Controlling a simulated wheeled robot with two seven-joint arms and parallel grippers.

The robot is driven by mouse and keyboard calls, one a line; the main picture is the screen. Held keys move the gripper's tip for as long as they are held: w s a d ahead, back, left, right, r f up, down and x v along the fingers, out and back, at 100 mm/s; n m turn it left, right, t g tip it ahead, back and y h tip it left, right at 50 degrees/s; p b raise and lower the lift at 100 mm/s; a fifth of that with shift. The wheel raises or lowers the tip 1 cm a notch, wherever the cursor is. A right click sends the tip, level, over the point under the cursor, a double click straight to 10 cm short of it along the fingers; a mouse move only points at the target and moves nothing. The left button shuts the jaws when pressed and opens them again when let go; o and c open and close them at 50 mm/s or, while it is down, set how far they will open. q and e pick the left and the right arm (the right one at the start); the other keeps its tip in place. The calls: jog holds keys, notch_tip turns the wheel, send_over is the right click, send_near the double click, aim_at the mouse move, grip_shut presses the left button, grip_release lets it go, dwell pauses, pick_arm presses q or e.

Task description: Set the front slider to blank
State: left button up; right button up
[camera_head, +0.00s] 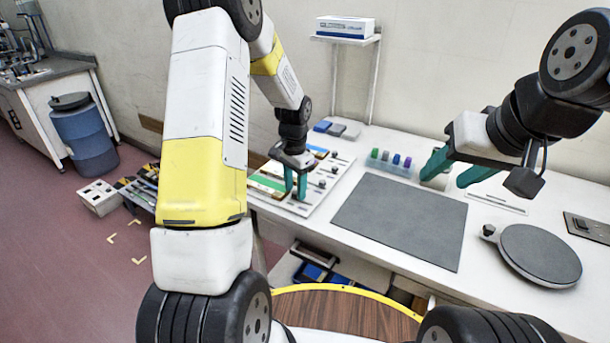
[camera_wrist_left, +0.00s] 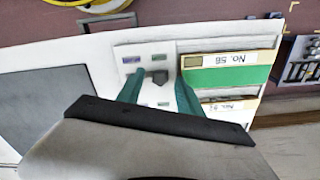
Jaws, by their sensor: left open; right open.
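A white board (camera_head: 313,203) with coloured strips and small dark knobs lies at the left of the table. My left gripper (camera_head: 295,187) is open and points down over its near part. In the left wrist view, a dark grey slider knob (camera_wrist_left: 159,76) shows between the spread green fingers (camera_wrist_left: 157,88), with a visible gap on each side. Small coloured labels (camera_wrist_left: 145,58) lie beside the knob; their words are too small to read. A green strip (camera_wrist_left: 228,76) marked "No. 56" lies beside the fingers. My right gripper (camera_head: 447,173) is open and empty above the table's right part.
A dark grey mat (camera_head: 402,219) lies bare in the table's middle. Behind it stands a rack (camera_head: 388,166) with several coloured pieces. A round grey plate (camera_head: 540,253) is at the right. A shelf (camera_head: 346,37) with a box is on the wall. A blue bin (camera_head: 84,140) stands far left.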

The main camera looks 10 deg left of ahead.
pick_arm(q)
jog(key=shift+f, duration=0.15)
grip_shut()
dwell(1.4)
